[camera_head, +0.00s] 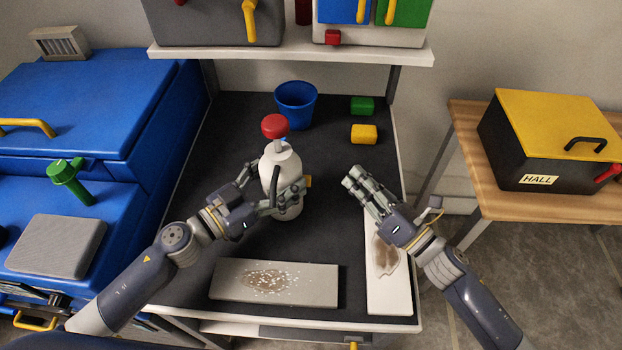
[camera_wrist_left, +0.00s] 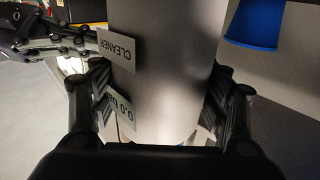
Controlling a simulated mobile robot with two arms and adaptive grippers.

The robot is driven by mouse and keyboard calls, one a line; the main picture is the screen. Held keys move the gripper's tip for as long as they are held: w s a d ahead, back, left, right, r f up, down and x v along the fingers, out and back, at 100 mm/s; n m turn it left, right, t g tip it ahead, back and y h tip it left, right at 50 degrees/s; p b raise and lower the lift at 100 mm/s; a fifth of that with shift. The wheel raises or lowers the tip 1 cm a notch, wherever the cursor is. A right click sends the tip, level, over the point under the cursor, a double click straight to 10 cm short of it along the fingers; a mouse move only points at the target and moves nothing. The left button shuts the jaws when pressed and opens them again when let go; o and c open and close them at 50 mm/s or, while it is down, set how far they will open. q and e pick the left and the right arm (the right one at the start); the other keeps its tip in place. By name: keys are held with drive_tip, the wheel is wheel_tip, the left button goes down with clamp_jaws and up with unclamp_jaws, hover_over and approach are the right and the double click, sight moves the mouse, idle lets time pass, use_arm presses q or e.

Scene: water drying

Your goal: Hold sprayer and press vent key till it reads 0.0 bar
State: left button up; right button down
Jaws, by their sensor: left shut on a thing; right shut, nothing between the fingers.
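The white sprayer (camera_head: 283,165) stands upright on the dark worktop, with a red pump knob on top and a dark handle or hose at its front. My left gripper (camera_head: 284,200) is shut around its lower body. In the left wrist view the sprayer body (camera_wrist_left: 170,60) lies between both fingers, with a "CLEANER" label and a tag (camera_wrist_left: 122,110) that reads 0.0 with its unit partly hidden. A small yellow-brown piece (camera_head: 308,181) shows at its right side; I cannot tell if it is the vent key. My right gripper (camera_head: 356,180) is shut and empty, right of the sprayer and apart from it.
A blue bucket (camera_head: 296,104), a green sponge (camera_head: 362,105) and a yellow sponge (camera_head: 364,134) are behind. Speckled board (camera_head: 320,285) and stained board (camera_head: 390,295) lie in front. A loaded shelf (camera_head: 300,55) hangs above the back. A "HALL" box (camera_head: 500,150) stands at right.

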use_arm(q)
drive_tip(key=o, duration=1.6)
drive_tip(key=v, duration=1.2)
